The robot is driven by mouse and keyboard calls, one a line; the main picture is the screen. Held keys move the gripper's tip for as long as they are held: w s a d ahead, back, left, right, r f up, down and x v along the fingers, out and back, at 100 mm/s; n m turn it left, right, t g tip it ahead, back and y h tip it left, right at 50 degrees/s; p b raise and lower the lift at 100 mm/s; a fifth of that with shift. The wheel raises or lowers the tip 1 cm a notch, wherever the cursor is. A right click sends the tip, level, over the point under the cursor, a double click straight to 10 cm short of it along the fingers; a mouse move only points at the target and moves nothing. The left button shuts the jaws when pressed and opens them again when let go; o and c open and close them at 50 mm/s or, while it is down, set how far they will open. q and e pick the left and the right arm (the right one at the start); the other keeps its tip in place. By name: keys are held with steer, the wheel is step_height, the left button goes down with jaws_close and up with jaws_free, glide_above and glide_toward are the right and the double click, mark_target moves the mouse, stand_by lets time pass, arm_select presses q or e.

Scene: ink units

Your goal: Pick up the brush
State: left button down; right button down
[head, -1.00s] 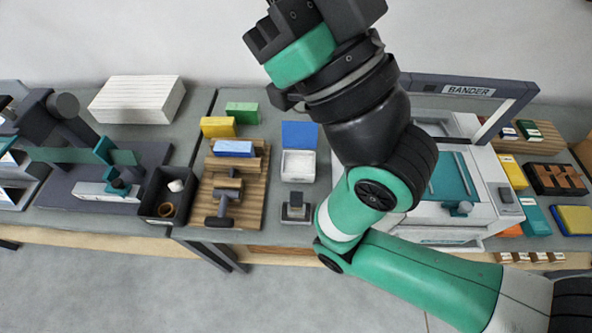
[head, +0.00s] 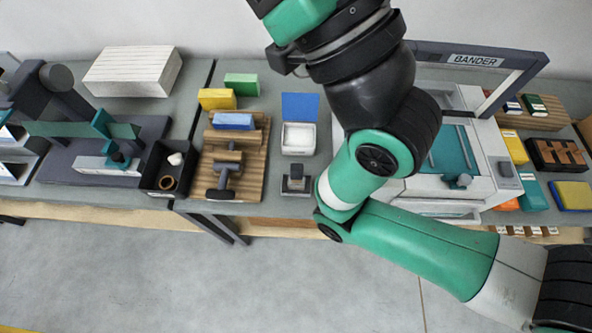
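I cannot make out for certain which thing is the brush. A handled tool (head: 225,172) with a dark grip lies on a slatted wooden board (head: 253,180) at the centre left of the bench; it looks like a roller or a brush. My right arm comes in from the right and rises in front of the bench, with its wrist at the top edge of the picture. Its gripper is beyond the top edge, so its fingers do not show. My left arm and gripper are not in view. No gripper is seen touching the tool.
Left of the board stand a black bin (head: 162,184) with small items and a grey press (head: 107,165). Right of it are a white box with a raised blue lid (head: 300,106) and a white machine (head: 500,187), partly behind my arm. Open floor lies in front.

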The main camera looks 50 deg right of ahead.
stand_by(0.3)
steer(key=c, duration=0.5)
jaws_free()
